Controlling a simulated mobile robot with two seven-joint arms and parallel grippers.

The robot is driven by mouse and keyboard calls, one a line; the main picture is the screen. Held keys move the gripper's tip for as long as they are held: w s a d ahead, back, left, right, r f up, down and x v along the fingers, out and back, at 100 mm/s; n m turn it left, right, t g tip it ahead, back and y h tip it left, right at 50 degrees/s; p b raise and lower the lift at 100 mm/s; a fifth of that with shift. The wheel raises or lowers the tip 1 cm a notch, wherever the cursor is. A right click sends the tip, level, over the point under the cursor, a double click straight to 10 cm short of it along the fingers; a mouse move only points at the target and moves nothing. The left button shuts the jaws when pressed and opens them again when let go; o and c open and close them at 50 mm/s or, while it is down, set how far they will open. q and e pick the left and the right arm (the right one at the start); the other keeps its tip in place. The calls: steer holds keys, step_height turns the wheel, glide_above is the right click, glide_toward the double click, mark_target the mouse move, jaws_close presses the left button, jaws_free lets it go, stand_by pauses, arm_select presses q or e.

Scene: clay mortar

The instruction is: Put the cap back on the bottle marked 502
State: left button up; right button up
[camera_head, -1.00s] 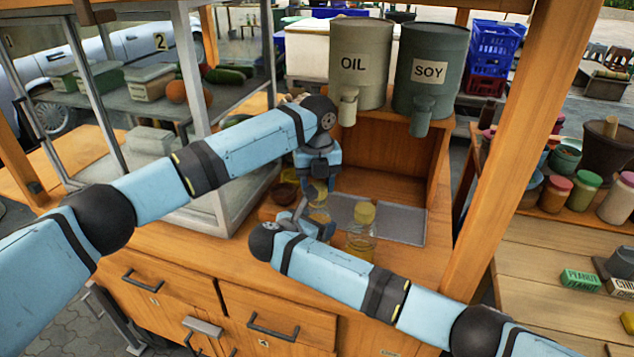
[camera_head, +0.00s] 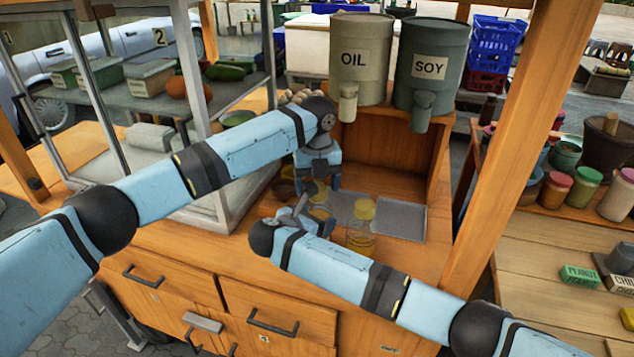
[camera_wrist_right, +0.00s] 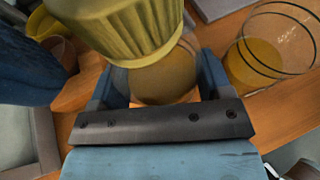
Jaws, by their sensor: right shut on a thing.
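My right gripper (camera_head: 312,218) is shut on a clear bottle (camera_head: 318,213) standing on the cart counter. In the right wrist view the bottle's round brownish body (camera_wrist_right: 165,78) is between the fingers of my right gripper (camera_wrist_right: 158,85). A ribbed yellow cap (camera_wrist_right: 120,25) is over the bottle's top; whether it is fully seated I cannot tell. My left gripper (camera_head: 320,184) is just above the bottle, its fingers apart to either side of the yellow cap (camera_head: 318,191). The 502 mark is not readable.
Grey trays (camera_head: 402,220) lie behind. OIL (camera_head: 362,85) and SOY (camera_head: 432,90) drums stand above. A glass case (camera_head: 205,190) stands left.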

arm_select(q)
steer(key=shift+r, duration=2.25)
steer(key=shift+c, duration=0.3)
